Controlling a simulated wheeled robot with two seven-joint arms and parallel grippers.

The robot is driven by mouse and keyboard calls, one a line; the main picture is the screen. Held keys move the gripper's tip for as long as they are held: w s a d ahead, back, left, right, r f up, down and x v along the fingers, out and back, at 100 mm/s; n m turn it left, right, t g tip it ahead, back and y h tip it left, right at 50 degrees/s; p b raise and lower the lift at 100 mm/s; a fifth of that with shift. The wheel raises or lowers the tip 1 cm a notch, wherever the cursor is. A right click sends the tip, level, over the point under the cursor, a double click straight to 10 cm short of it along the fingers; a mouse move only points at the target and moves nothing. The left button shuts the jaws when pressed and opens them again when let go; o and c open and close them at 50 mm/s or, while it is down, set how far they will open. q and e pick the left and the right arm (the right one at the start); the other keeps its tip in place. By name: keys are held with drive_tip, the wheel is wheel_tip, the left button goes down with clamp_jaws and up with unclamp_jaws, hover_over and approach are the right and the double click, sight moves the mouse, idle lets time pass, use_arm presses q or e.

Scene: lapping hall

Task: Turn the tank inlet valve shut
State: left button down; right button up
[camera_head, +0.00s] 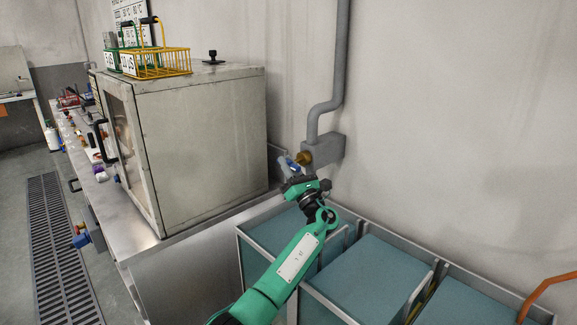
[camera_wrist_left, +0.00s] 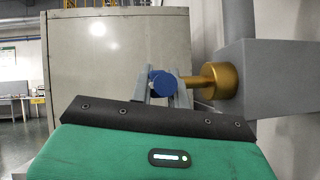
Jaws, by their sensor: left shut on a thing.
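The tank inlet valve has a brass body (camera_head: 304,158) on a grey block fixed to the wall under a grey pipe. Its blue handle (camera_head: 292,163) is at the left end of the brass stem. In the left wrist view the blue handle (camera_wrist_left: 164,83) sits between the grey fingers, and the brass body (camera_wrist_left: 220,80) meets the grey block on the right. My left gripper (camera_head: 289,170) is shut on the blue handle. The finger contact is partly hidden by the handle and the gripper body. My right gripper is not in view.
A large grey cabinet (camera_head: 205,140) stands on a steel bench left of the valve, with yellow (camera_head: 163,64) and green wire baskets on top. Teal-topped bins (camera_head: 370,283) in a grey frame lie below my left arm. The wall is close behind the valve.

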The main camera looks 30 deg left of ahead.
use_arm(q)
drive_tip(key=c, duration=1.4)
unclamp_jaws()
drive_tip(key=shift+o, duration=0.2)
